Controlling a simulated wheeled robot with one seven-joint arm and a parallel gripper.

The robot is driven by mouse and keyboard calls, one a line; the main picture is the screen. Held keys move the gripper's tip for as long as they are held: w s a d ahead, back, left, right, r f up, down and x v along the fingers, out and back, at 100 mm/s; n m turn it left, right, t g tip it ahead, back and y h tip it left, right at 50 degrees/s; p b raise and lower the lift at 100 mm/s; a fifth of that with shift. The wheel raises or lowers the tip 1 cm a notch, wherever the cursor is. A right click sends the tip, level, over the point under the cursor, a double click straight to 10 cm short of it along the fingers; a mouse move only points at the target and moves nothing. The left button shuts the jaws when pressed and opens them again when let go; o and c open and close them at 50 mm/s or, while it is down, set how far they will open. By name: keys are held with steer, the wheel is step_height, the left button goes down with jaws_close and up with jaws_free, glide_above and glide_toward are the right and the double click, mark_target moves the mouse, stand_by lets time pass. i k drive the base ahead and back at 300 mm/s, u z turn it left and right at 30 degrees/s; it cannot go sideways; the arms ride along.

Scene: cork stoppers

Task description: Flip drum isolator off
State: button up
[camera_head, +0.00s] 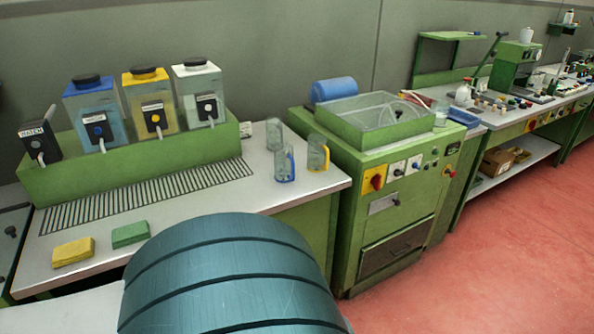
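The green drum machine (340,240) stands right of the centre. Its front panel carries a red rotary knob on a yellow plate, which looks like the isolator (374,179). The knob is too small for me to tell its position for certain. To its right are two dark knobs on pale plates, the nearer (397,169) and the farther (414,164). A clear-walled tub (382,118) is set in the machine's top. My gripper is not in view. A large teal rounded part fills the bottom centre and hides some of the bench.
Left, a bench (290,188) holds a green dispenser stand (130,165), jugs, a yellow sponge (73,252) and a green sponge (130,234). A blue roll (334,89) lies behind the tub. A cluttered workbench (540,112) extends right. The red floor (500,260) before the machine is clear.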

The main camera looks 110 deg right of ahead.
mark_target(376, 181)
steer(key=z, duration=4.55)
steer(key=i, duration=1.05)
steer(key=z, duration=0.4)
